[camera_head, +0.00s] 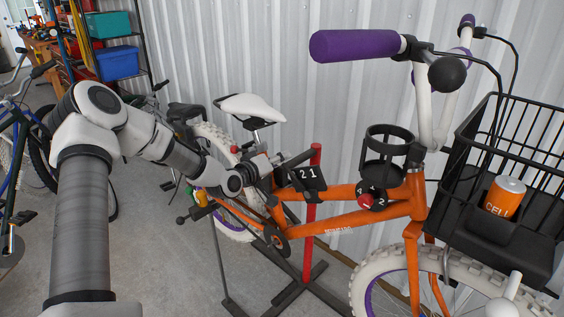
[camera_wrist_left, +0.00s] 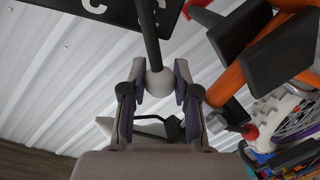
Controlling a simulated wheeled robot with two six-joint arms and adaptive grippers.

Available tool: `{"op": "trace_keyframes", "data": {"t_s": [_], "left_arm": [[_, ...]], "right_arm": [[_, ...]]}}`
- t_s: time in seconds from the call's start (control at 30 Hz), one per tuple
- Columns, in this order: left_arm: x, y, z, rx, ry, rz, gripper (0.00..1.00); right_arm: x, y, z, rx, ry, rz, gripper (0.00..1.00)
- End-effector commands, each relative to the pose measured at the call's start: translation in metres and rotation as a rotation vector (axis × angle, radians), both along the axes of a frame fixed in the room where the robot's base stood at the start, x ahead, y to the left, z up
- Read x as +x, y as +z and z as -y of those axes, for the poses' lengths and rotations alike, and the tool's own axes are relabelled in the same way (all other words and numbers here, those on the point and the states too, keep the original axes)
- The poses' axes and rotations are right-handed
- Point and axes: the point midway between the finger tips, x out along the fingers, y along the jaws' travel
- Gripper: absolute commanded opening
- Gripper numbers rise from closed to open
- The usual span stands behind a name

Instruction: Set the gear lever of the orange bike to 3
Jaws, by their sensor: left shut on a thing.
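The orange bike (camera_head: 350,222) is held up in a stand. On its top tube is a black gear plate (camera_head: 307,180) with white digits; a 2 and a 1 are readable. In the left wrist view the plate (camera_wrist_left: 110,8) shows at the top, its marks cut off. The gear lever (camera_wrist_left: 147,35) is a dark rod with a pale round knob (camera_wrist_left: 159,82). My left gripper (camera_wrist_left: 157,92) is shut on this knob, which sits between its fingers. In the head view the left gripper (camera_head: 258,168) is beside the plate, partly hidden; the lever's exact setting cannot be told.
A red-capped dial (camera_head: 371,200) with numbers sits on the frame near an empty black cup holder (camera_head: 388,145). A black basket (camera_head: 500,235) holds an orange can (camera_head: 504,196). The red stand post (camera_head: 311,235) is close to the gripper. A corrugated wall (camera_head: 260,60) is behind.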

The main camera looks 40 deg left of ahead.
Motion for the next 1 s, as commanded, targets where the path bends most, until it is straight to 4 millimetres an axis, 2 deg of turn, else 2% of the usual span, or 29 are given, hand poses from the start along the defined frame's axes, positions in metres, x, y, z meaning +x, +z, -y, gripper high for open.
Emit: {"op": "trace_keyframes", "data": {"t_s": [0.47, 0.5, 0.57, 0.87, 1.0], "left_arm": [[0.001, -0.001, -0.002, -0.019, 0.003, 0.002, 0.00], [0.000, -0.001, -0.002, -0.019, 0.003, 0.002, 0.37], [0.000, -0.001, -0.002, -0.019, 0.003, 0.000, 0.56], [0.000, -0.001, -0.002, -0.018, 0.001, 0.000, 0.56], [0.001, 0.014, -0.002, -0.019, 0.002, 0.003, 0.56]], "right_arm": [[0.000, -0.002, 0.000, 0.000, 0.000, 0.000, 0.40], [0.000, -0.002, 0.000, 0.000, 0.000, 0.000, 0.40], [0.000, -0.002, 0.000, 0.000, 0.000, 0.000, 0.40], [0.000, -0.002, 0.000, 0.000, 0.000, 0.000, 0.40], [0.000, -0.002, 0.000, 0.000, 0.000, 0.000, 0.40]]}}
